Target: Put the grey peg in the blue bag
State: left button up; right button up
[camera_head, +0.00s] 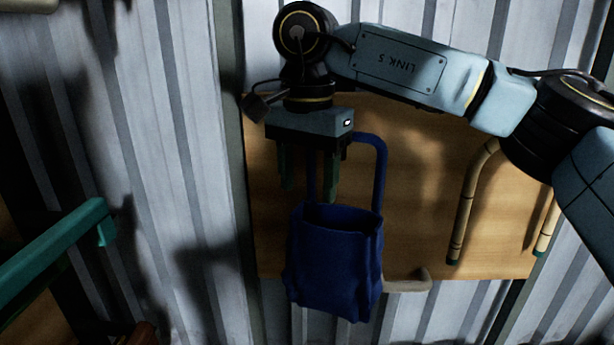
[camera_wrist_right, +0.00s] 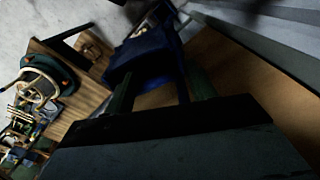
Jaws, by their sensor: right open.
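The blue bag (camera_head: 335,262) hangs upright in front of the wooden board, its mouth open at the top and its handle loop rising behind. It also shows in the right wrist view (camera_wrist_right: 143,52), dark, just beyond the fingers. My right gripper (camera_head: 309,188) points down above the bag's mouth, toward its left side, with its fingers apart and nothing visible between them. It also shows in the right wrist view (camera_wrist_right: 160,92). I cannot make out a grey peg for certain; the inside of the bag is dark. My left gripper is not in view.
The wooden board (camera_head: 420,215) is fixed on a corrugated metal wall. A bent rattan cane (camera_head: 463,205) is on it at the right, and a short pale peg-like piece (camera_head: 408,284) sits at its lower edge. A teal bar (camera_head: 55,250) juts in at the left.

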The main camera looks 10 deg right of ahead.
jog(key=shift+r, duration=0.45)
notch_tip(320, 180, up, 12)
jog(key=p, duration=0.1)
jog(key=shift+r, duration=0.25)
